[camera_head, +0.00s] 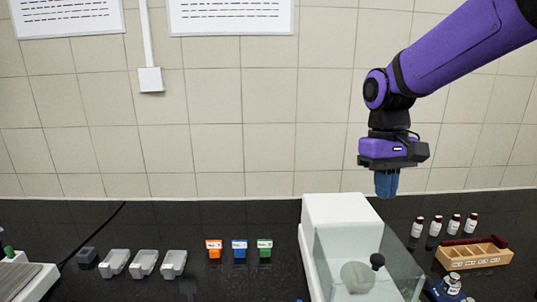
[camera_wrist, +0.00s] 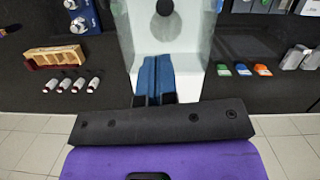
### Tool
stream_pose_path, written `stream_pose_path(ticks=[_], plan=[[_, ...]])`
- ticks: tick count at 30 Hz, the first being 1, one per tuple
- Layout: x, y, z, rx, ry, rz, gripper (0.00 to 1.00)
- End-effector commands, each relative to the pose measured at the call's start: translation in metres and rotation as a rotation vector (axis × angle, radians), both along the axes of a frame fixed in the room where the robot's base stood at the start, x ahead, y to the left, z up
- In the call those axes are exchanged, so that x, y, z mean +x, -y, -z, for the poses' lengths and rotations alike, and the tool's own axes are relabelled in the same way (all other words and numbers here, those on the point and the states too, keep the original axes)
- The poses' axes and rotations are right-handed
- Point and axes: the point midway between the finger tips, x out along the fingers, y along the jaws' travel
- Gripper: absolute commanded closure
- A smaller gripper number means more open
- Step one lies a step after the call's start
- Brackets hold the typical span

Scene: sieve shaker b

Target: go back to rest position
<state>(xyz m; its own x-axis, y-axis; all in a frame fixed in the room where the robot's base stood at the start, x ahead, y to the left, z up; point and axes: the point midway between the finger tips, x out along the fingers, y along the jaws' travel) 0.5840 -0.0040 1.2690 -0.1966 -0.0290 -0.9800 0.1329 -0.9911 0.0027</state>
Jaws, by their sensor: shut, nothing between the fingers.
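My gripper (camera_head: 387,190) is at the right in the head view, pointing down above the back part of a white machine with a clear glass chamber (camera_head: 400,262). Its blue fingers are together with nothing between them. In the wrist view my gripper (camera_wrist: 157,60) shows its blue fingers side by side, in front of the white body and clear chamber of the same machine (camera_wrist: 196,25). The fingers look clear of the machine, though the exact gap is hard to judge.
A wooden rack (camera_head: 474,256) and several small white bottles with dark caps (camera_head: 435,227) stand right of the machine. Orange, blue and green boxes (camera_head: 239,249) and grey scoop-like trays (camera_head: 144,263) stand left. The tiled wall (camera_head: 240,120) is behind; dark counter lies between.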

Motion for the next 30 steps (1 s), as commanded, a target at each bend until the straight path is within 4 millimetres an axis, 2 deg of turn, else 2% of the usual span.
stream_pose_path(ticks=[6, 13, 24, 30], plan=[[-0.036, 0.019, -0.024, 0.016, 0.151, 0.032, 1.0], [-0.073, 0.036, -0.04, 0.029, 0.307, 0.063, 1.0], [-0.13, 0.058, -0.049, 0.044, 0.549, 0.111, 1.0], [-0.149, 0.064, -0.048, 0.048, 0.636, 0.125, 1.0]])
